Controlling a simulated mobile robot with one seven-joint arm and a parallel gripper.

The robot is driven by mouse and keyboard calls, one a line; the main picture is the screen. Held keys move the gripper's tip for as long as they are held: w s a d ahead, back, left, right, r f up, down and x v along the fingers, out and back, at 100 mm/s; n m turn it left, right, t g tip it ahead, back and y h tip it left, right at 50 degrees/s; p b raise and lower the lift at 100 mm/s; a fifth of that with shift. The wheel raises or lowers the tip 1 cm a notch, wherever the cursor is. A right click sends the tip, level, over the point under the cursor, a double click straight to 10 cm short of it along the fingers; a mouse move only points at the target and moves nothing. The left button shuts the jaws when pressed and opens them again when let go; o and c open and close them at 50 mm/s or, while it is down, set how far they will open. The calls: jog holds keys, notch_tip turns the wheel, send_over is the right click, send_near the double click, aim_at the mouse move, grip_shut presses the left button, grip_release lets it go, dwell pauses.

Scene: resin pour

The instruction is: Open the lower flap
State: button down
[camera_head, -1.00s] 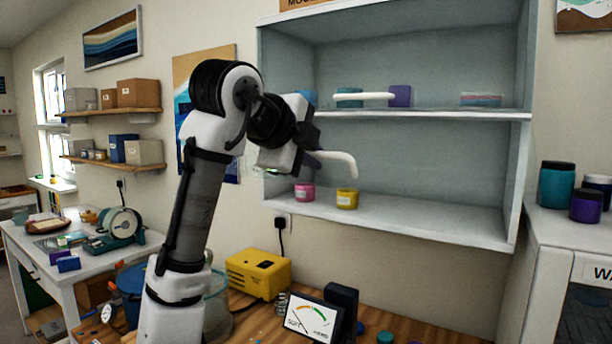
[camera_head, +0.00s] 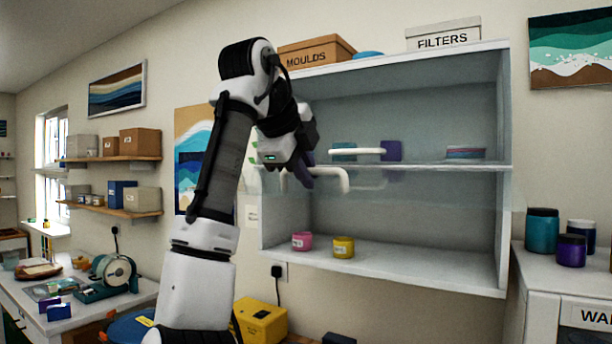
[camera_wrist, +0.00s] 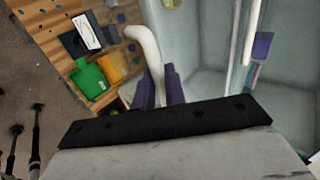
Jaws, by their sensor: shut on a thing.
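The lower flap (camera_head: 400,192) is a clear pane, hard to make out, on the lower compartment of the wall cabinet (camera_head: 503,230). Its curved white handle (camera_head: 335,172) is at the cabinet's left, just below the middle shelf edge. My gripper (camera_head: 302,178) is shut on this handle. In the wrist view the purple fingers (camera_wrist: 160,90) close around the white handle (camera_wrist: 146,45). The flap seems tilted outward and up, but its exact angle cannot be told. A second white handle (camera_head: 359,151) is above, on the upper compartment.
A pink jar (camera_head: 302,241) and a yellow jar (camera_head: 343,247) stand on the cabinet floor. A moulds box (camera_head: 315,52) and a filters box (camera_head: 443,36) are on top. The wooden bench (camera_wrist: 60,55) lies below.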

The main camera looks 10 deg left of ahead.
dwell(0.3)
jog(key=c, duration=1.9)
grip_release()
jog(key=shift+o, duration=0.4)
jog(key=shift+w+d, duration=0.1)
jog(key=shift+w, duration=0.1)
jog(key=shift+s+a+r, duration=0.2)
jog(key=shift+s+r, duration=0.1)
jog(key=shift+s, duration=0.1)
jog(key=s+a+r+b, duration=0.1)
jog(key=s+a, duration=0.1)
jog(key=s, duration=0.5)
jog(key=s+a+r+b, duration=0.1)
jog(key=s+a, duration=0.2)
jog(key=s, duration=0.4)
jog(key=shift+r, duration=0.4)
